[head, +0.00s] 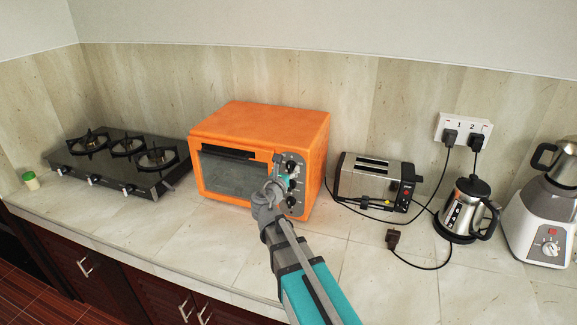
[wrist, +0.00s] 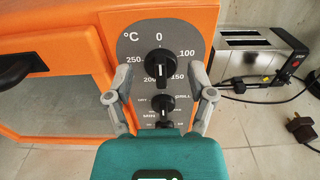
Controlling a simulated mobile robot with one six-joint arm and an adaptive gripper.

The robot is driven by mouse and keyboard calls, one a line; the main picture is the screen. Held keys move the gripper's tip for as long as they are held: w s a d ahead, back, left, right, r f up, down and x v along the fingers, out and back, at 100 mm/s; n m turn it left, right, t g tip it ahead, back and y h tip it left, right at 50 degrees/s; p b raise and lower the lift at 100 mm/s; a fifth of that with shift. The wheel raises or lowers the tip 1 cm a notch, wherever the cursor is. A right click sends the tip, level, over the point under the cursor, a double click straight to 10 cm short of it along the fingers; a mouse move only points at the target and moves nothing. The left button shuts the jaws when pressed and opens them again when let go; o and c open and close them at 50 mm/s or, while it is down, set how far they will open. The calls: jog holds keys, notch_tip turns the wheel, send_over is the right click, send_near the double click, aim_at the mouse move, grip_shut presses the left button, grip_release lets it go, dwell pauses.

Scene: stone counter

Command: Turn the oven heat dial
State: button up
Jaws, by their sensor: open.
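The orange oven (head: 262,117) stands on the counter in the head view, its control panel on the right of its front. In the wrist view the heat dial (wrist: 160,62) is a black knob with a white mark, ringed by a °C scale from 0 to 250. A second black knob (wrist: 161,104) sits just below it, beside smaller printing. My gripper (wrist: 159,95) is open, its two grey fingers on either side of the lower knob and below the heat dial. No finger visibly touches the heat dial. In the head view my gripper (head: 279,186) partly covers the panel.
A toaster (head: 372,182) stands right of the oven, with a loose plug (head: 393,238) and cable in front of it. A kettle (head: 466,208) and a blender (head: 545,215) stand farther right. A gas hob (head: 120,158) is on the left.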

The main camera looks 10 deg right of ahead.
jog(key=shift+x, duration=1.05)
grip_shut()
